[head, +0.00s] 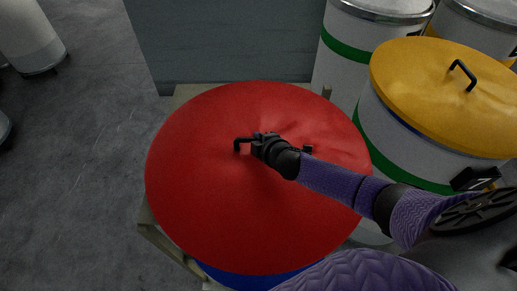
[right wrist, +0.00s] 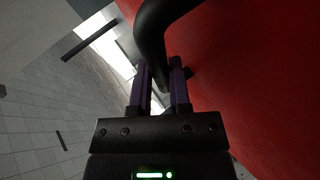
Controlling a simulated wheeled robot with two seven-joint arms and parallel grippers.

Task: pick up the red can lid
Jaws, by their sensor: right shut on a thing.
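The red can lid (head: 215,200) is a wide, round red disc with a black bar handle (head: 240,143) near its middle. It sits over a can with a blue band (head: 245,279), whose body is mostly hidden under it; I cannot tell whether they touch. My right gripper (head: 258,143) is at the handle, shut on it. In the right wrist view the fingers of my right gripper (right wrist: 162,85) close around the dark curved handle (right wrist: 150,38), with the red lid surface (right wrist: 255,80) to the right. My left gripper is not in view.
A white can with a yellow lid (head: 430,85) and black handle stands close on the right. More white cans (head: 345,55) stand behind it. A grey block (head: 230,40) is at the back. A wooden stand (head: 165,245) shows under the lid's edge. Grey floor (head: 80,170) on the left is open.

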